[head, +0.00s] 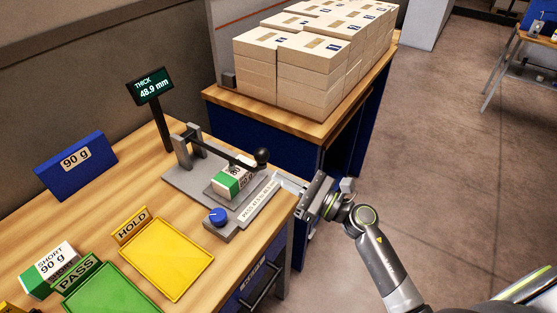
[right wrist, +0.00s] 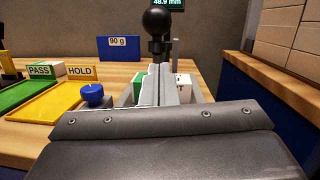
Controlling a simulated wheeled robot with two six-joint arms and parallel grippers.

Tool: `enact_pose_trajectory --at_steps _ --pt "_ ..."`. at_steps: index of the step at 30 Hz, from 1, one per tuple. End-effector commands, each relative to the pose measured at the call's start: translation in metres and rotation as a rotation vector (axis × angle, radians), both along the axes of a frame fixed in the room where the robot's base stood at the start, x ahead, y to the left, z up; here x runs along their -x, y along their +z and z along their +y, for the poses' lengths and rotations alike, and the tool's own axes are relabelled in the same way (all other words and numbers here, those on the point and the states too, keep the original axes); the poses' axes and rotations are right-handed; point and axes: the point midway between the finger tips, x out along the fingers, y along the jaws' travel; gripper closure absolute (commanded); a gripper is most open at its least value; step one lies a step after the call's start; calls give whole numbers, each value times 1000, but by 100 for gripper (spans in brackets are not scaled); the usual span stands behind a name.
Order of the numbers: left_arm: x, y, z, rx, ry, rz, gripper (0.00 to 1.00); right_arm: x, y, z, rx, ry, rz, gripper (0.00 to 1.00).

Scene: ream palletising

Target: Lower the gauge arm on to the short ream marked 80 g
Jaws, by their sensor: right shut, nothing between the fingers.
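The gauge (head: 187,180) stands on the wooden bench. Its dark arm (head: 212,149) reaches from the rear posts over a green-and-white short ream (head: 228,180) and ends in a black ball knob (head: 262,155). The arm lies low and seems to meet the ream's top; its mark is too small to read surely. The display (head: 150,86) reads 48.9 mm. My right gripper (head: 283,182) is shut and empty, just right of the ream and below the knob. In the right wrist view the knob (right wrist: 158,20) stands beyond and above the shut fingers (right wrist: 165,86). My left gripper is out of view.
A blue dial (head: 216,216) sits at the gauge's front. Yellow HOLD tray (head: 168,258) and green PASS tray (head: 105,290) lie front left, beside a ream marked SHORT 90 g (head: 50,265). A blue 90 g block (head: 75,165) stands behind. Stacked reams (head: 300,60) fill the rear table.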

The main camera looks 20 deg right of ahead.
Motion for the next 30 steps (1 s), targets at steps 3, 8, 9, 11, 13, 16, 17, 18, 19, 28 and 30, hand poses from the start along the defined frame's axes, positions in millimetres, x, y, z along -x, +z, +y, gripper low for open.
enact_pose_trajectory --at_steps 3,8,9,11,13,16,17,18,19,28,30 --pt "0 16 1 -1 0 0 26 -5 17 6 -1 0 -1 100" --pt "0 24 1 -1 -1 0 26 -9 25 10 1 -1 -1 100" --pt "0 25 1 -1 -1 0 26 -10 25 11 0 -1 0 100" --pt "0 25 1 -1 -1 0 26 -10 26 12 0 -1 1 100" --pt "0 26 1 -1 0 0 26 -11 26 12 0 -1 1 100" --pt "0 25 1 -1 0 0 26 -11 26 12 0 -1 1 100" --pt "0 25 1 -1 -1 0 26 -11 26 12 0 -1 1 100" --pt "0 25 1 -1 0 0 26 -11 26 12 0 -1 1 100" --pt "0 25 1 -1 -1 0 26 -11 26 12 0 -1 1 100" --pt "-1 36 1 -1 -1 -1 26 -12 41 14 1 0 -1 100" --pt "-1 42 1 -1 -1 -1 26 -13 50 15 1 0 -2 100"
